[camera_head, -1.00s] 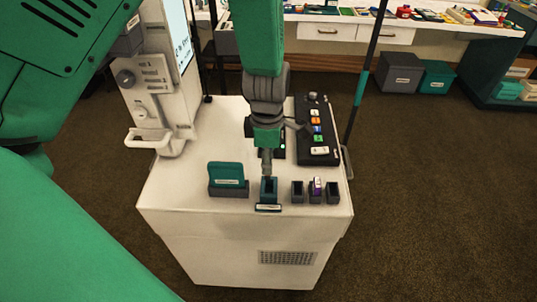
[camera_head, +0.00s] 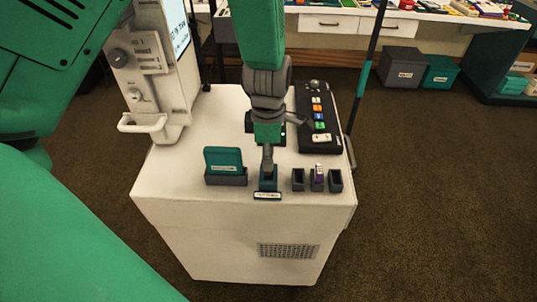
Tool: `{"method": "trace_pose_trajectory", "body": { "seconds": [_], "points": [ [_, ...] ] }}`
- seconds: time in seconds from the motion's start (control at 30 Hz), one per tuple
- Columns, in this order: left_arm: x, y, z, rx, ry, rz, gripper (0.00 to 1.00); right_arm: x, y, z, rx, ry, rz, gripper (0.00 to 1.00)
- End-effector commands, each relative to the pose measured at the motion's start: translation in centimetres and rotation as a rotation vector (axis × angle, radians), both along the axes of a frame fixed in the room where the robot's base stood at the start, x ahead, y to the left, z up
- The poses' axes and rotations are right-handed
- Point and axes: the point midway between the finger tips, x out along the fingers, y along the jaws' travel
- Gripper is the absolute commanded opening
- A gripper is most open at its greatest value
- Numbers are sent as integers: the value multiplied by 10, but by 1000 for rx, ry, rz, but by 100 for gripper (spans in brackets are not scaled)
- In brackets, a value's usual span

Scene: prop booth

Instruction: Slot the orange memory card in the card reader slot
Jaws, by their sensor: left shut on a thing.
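My left gripper (camera_head: 267,160) points down over the teal card reader (camera_head: 268,184) near the front of the white cart top. Its fingers are shut and their tips are at the reader's top opening. The orange memory card does not show; the fingers and the reader hide whatever is held, and I cannot tell how deep it sits. A small white label is on the reader's front. My right gripper is not in view.
A teal card in a dark holder (camera_head: 226,178) stands left of the reader. A black button panel (camera_head: 318,120) lies behind. A white machine (camera_head: 160,70) stands at left.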

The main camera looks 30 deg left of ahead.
Motion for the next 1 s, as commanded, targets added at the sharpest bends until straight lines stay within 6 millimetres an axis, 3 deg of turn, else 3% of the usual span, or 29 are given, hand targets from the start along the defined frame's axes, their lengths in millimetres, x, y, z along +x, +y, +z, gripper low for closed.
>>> {"method": "trace_pose_trajectory", "body": {
  "seconds": [1.0],
  "points": [
    [-1, 2, -3, 0, 0, 0, 7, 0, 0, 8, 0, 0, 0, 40]
  ]
}}
